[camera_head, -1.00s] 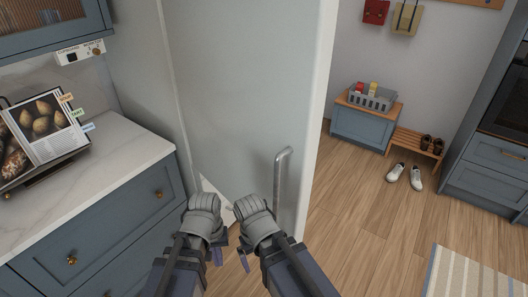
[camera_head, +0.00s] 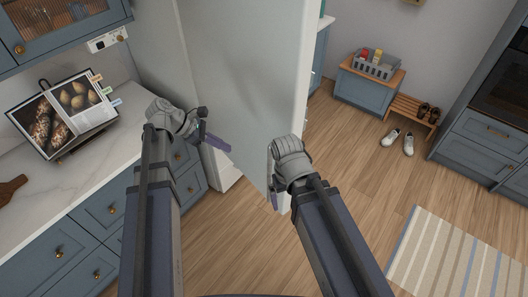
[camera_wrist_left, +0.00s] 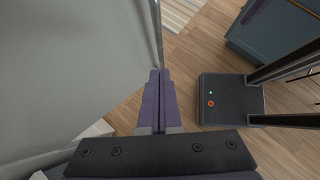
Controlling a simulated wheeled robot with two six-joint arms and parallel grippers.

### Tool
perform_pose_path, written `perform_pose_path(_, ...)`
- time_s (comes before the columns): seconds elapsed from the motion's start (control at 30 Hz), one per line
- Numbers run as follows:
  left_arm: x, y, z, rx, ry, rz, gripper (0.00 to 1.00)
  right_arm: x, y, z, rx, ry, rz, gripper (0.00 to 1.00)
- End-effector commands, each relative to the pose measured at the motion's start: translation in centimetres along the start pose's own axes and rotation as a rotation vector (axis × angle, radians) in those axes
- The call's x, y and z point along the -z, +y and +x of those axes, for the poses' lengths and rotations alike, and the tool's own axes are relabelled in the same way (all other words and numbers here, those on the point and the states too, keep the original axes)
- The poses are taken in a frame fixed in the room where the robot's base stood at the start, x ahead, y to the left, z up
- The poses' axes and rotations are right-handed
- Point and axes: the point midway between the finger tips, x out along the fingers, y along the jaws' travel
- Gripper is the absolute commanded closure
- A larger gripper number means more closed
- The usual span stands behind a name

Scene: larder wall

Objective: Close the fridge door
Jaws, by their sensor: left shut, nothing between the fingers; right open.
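The fridge door (camera_head: 240,75) is a tall pale grey panel in the head view, standing open with its free edge to the right. Its handle is hidden, apparently behind my right gripper. My left gripper (camera_head: 218,145) is shut and empty, in front of the door's left part. In the left wrist view its purple fingers (camera_wrist_left: 158,90) are together near the door's edge, with the door (camera_wrist_left: 70,70) filling the left side; contact is unclear. My right gripper (camera_head: 273,199) is open at the door's lower right edge; its fingers are mostly hidden.
Blue drawers with a marble counter (camera_head: 45,185) stand on the left, with a cookbook (camera_head: 68,115) on top. A bench with a grey basket (camera_head: 376,66), shoes (camera_head: 400,142) and a striped rug (camera_head: 445,260) are on the right. Wooden floor (camera_head: 345,165) is clear between.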

Motion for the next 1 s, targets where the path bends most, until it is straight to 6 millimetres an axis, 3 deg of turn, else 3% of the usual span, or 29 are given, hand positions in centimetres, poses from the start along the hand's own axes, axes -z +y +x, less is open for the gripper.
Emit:
perform_pose_path(0.27,0.3,0.0,1.8,0.001,0.0,-0.001,1.0,0.1,-0.1,1.5,0.0,0.001,0.001,0.0)
perform_pose_path(0.73,0.5,-0.1,10.8,0.002,0.0,0.002,1.0,0.6,-0.7,7.9,0.0,0.003,0.004,0.0)
perform_pose_path(0.8,-0.9,0.0,11.0,0.002,0.0,0.002,1.0,0.5,-0.7,7.1,0.0,0.003,0.004,0.0)
perform_pose_path(1.0,-2.4,0.0,12.4,0.001,0.001,0.001,1.0,0.5,-0.7,7.1,0.0,0.003,0.004,0.0)
